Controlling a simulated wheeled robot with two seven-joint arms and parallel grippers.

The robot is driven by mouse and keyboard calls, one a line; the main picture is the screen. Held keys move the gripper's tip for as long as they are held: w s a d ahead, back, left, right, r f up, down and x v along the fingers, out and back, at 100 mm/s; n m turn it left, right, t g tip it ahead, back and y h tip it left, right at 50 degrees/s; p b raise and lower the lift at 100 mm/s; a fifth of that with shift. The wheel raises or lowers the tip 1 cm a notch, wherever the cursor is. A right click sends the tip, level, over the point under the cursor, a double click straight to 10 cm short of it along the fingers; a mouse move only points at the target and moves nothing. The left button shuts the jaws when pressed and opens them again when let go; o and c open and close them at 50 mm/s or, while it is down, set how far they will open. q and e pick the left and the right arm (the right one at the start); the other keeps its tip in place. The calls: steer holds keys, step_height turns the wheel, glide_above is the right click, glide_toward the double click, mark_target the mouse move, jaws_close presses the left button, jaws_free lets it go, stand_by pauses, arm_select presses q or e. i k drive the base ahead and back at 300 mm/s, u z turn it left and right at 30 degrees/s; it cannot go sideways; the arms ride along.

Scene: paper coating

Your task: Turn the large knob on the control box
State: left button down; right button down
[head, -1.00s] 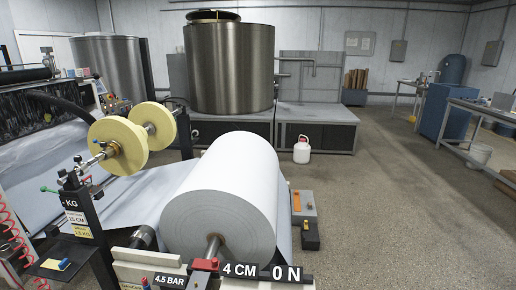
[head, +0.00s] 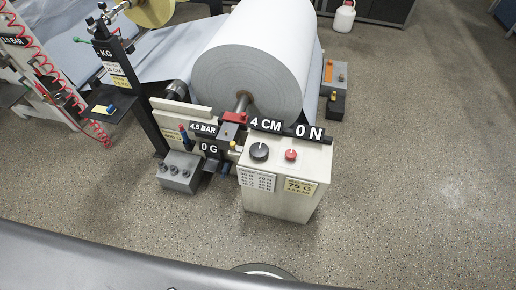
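The control box (head: 258,208) is a pale box standing on the floor in front of the large paper roll (head: 257,55). On its top are a large black knob (head: 259,151) on the left and a smaller red knob (head: 291,155) on the right. Labels on its front include a yellow one reading 75 G. Signs behind the top read 4 CM and 0 N. Neither of my grippers is in view.
A grey block (head: 180,172) with fittings stands left of the box, below signs reading 4.5 BAR and 0 G. A black post (head: 131,90) with a KG sign rises further left. The floor (head: 410,170) on the right is clear.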

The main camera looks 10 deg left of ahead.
mark_target(259, 152)
steer(key=z, duration=0.6)
steer(key=k, duration=0.65)
steer(key=z, duration=0.85)
steer(key=i, duration=0.65)
steer(key=u, duration=0.45)
steer(key=i, duration=0.8)
steer(key=u, duration=0.75)
